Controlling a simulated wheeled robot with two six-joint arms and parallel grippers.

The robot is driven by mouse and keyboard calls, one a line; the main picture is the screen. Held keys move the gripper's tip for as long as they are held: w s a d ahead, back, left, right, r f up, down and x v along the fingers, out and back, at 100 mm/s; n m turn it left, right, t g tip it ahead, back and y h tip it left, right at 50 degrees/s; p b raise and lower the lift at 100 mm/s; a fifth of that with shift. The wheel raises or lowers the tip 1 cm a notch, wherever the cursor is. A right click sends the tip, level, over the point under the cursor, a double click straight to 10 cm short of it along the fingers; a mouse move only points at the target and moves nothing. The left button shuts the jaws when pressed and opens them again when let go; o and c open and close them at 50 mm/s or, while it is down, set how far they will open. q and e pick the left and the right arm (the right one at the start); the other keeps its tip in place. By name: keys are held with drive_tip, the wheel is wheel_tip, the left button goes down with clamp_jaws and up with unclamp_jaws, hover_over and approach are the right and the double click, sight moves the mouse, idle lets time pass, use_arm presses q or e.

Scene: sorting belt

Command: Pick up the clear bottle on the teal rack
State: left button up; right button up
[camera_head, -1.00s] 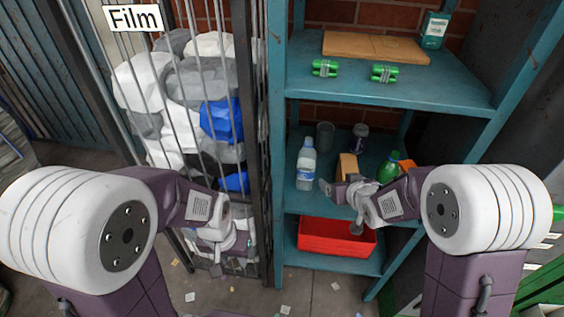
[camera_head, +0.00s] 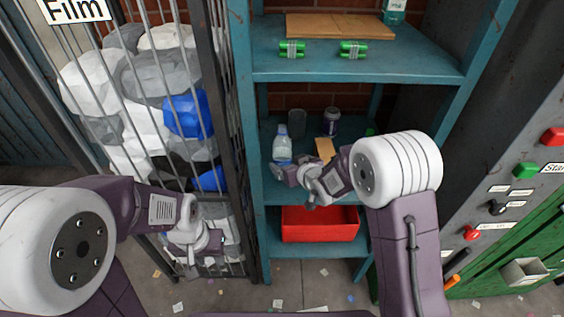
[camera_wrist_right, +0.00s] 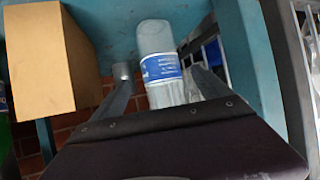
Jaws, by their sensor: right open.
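The clear bottle (camera_head: 282,143) with a blue label stands upright on the middle shelf of the teal rack (camera_head: 355,62). My right gripper (camera_head: 284,173) is at the bottle's lower part and hides its base in the head view. In the right wrist view the bottle (camera_wrist_right: 160,62) shows between the two spread fingers of the right gripper (camera_wrist_right: 158,68). I cannot tell whether a finger touches it. My left gripper (camera_head: 190,260) hangs in front of the film cage, away from the rack, and its jaws are too unclear to read.
A cardboard-coloured box (camera_head: 325,148) stands close to the bottle's right; it also shows in the wrist view (camera_wrist_right: 48,62). A grey cup (camera_head: 297,122) and a dark jar (camera_head: 331,121) stand behind. A red tray (camera_head: 320,224) sits below. The film cage (camera_head: 232,130) borders the left.

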drive_tip(key=x, duration=0.6)
drive_tip(key=shift+w+a+r, duration=0.1)
drive_tip(key=shift+w, duration=0.2)
drive_tip(key=shift+s+r, duration=0.1)
drive_tip(key=c, duration=1.4)
